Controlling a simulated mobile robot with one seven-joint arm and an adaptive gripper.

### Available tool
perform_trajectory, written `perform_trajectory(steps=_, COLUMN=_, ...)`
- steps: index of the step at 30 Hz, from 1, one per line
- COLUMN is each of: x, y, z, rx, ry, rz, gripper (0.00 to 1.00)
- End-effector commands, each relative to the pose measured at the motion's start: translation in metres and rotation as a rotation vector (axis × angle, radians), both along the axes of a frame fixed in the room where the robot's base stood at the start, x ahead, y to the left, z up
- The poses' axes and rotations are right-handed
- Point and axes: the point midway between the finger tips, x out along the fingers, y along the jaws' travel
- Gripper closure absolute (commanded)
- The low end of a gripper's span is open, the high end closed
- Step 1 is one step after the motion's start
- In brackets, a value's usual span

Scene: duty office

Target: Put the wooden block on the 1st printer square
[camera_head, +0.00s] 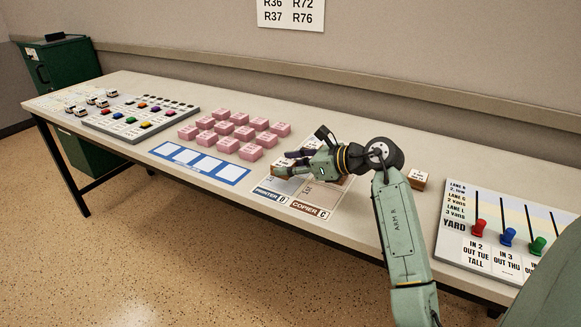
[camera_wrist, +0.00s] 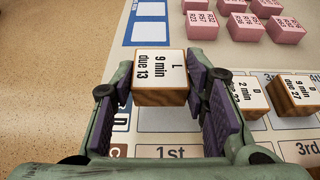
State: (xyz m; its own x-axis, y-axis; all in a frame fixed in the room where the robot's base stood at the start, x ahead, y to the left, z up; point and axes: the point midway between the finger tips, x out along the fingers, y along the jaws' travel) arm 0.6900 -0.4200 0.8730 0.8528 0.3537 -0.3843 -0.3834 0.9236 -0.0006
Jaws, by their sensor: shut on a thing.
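My gripper (camera_head: 297,163) is over the left part of the printer and copier board (camera_head: 325,199). In the wrist view my gripper (camera_wrist: 168,92) has its purple fingers shut on a wooden block (camera_wrist: 160,78), whose white top reads "L 9 min due 13". The block also shows at the fingertips in the head view (camera_head: 282,171). A pale square (camera_wrist: 155,119) in the row by the blue printer label (camera_head: 269,194) shows just below the block in the wrist view. The brown copier label (camera_head: 308,211) is beside it. The block's underside and any contact are hidden.
Other wooden blocks (camera_wrist: 297,97) stand on the board right of the held block, one close to the right finger. Pink blocks (camera_head: 235,130) and a blue strip with white squares (camera_head: 199,162) lie to the left. A lever panel (camera_head: 500,235) is at the right.

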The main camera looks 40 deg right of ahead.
Motion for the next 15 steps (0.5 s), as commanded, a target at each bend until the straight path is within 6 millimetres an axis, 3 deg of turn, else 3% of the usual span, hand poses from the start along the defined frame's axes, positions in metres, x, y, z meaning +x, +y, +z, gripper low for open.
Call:
perform_trajectory(steps=7, x=0.011, y=-0.010, z=-0.006, rx=0.002, ry=0.000, rz=-0.001, gripper=0.87)
perform_trajectory(steps=15, x=0.010, y=-0.010, z=-0.036, rx=0.001, ry=-0.002, rz=-0.001, gripper=0.87)
